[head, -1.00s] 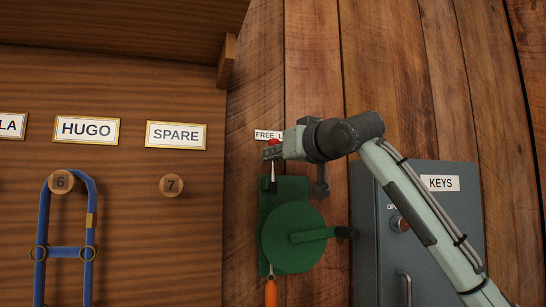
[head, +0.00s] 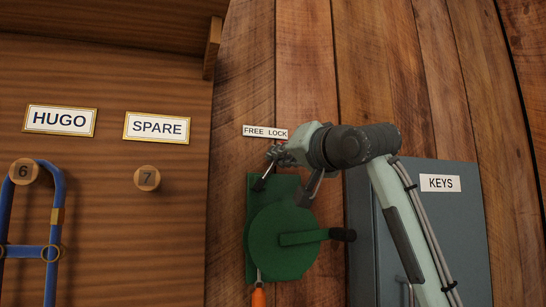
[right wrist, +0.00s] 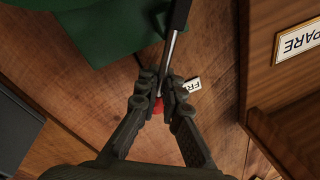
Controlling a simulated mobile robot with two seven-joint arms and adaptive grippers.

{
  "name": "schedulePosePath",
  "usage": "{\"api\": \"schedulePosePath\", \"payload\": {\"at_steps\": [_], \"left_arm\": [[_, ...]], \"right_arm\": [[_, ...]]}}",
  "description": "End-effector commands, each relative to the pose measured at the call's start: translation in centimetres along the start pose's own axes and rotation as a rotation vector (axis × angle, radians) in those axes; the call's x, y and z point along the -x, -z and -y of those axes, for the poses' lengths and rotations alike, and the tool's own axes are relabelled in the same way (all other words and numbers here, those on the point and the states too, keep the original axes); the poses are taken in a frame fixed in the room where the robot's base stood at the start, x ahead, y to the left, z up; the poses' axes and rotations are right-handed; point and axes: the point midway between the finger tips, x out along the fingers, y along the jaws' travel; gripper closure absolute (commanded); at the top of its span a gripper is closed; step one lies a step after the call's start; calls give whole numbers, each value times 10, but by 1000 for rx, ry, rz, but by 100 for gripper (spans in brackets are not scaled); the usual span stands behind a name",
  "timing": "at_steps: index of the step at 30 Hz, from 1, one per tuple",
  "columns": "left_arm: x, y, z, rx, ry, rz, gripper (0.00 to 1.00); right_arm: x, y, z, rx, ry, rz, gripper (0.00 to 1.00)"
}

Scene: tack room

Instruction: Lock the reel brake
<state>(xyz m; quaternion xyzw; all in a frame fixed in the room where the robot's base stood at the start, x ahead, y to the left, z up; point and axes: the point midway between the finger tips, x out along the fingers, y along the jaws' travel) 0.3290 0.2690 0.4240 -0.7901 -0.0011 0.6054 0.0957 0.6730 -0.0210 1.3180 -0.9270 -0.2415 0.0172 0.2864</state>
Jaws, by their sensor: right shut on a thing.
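The green reel (head: 283,243) is mounted on a green backplate (head: 252,215) on the plank wall, with a crank arm (head: 298,238) pointing right. The brake lever (head: 264,178) is a thin metal rod rising above the backplate, tilted to the right. My right gripper (head: 277,156) is shut on its top end, just under the FREE LOCK label (head: 264,132). In the right wrist view the red knob (right wrist: 157,106) shows between my fingertips, with the metal rod (right wrist: 170,48) running out beyond them. My left gripper is not in view.
A grey key cabinet (head: 455,225) labelled KEYS stands right of the reel, partly behind my right arm. An orange handle (head: 258,296) hangs below the reel. On the left, a wooden panel carries name plates, pegs and a blue halter (head: 57,190).

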Motion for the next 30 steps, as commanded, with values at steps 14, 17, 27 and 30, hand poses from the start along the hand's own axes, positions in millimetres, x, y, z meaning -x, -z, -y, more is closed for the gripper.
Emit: {"api": "schedulePosePath", "payload": {"at_steps": [14,17,27,30], "left_arm": [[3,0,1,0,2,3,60],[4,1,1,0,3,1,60],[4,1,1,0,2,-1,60],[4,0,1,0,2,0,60]], "right_arm": [[2,-1,-8,-128,0,-25,100],[2,-1,-8,-132,0,-26,100],[2,-1,-8,-132,0,-25,86],[2,-1,-8,-131,0,-25,73]]}}
